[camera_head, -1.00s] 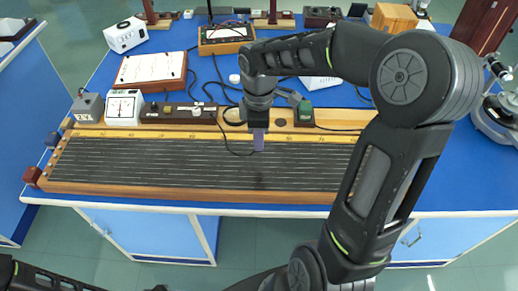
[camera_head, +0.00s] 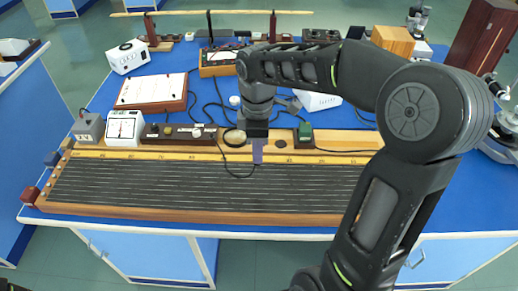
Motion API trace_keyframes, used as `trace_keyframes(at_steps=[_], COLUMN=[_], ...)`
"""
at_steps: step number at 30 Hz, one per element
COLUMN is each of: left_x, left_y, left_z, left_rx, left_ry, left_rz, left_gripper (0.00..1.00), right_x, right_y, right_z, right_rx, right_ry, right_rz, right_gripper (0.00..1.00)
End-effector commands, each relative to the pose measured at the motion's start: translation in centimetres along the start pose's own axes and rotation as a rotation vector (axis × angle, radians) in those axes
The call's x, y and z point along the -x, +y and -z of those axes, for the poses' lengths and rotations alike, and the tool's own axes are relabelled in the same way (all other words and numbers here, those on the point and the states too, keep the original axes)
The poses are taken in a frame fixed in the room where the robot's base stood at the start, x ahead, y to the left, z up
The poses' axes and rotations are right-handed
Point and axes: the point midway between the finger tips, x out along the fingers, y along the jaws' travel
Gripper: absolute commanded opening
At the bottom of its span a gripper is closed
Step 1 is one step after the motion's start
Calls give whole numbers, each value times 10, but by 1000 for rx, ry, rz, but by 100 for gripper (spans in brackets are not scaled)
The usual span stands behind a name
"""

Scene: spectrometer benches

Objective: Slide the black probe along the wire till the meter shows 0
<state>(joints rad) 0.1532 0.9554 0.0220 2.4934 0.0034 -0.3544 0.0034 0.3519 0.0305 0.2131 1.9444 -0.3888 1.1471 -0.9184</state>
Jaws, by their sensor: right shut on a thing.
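The long wooden wire board (camera_head: 180,214) lies along the front of the blue bench, with several thin wires running left to right over its dark face. My right gripper (camera_head: 257,143) points down at the board's back rail, right of its middle-left part, and is shut on the probe. A narrow purple-grey piece (camera_head: 257,155) shows below the gripper; the black probe itself is mostly hidden, and contact with a wire cannot be told. A thin black lead loops beside it. The white meter (camera_head: 124,129) stands behind the board at left; its needle is too small to read. My left gripper is out of view.
A grey box (camera_head: 89,128), a dark key strip (camera_head: 180,134) and a green-topped block (camera_head: 305,132) stand along the board's back. A brown-framed white panel (camera_head: 152,91) and a white box (camera_head: 129,57) stand farther back. Loose black leads cross the bench.

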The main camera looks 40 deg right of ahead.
Motion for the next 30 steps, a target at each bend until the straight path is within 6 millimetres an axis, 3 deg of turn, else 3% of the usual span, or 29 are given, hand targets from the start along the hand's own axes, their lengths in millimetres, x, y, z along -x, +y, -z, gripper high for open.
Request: trace_keyframes(at_steps=[6,12,30], left_x=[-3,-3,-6], left_y=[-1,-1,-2], left_z=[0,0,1], left_rx=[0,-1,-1], left_ry=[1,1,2], left_rz=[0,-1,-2], left_gripper=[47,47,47], right_x=[-44,-88,-91], right_y=[-11,-5,1], right_z=[2,-6,-3], right_rx=[25,-3,-8], right_ry=[-3,-1,1], right_rz=[5,2,-1], right_gripper=[0,0,0])
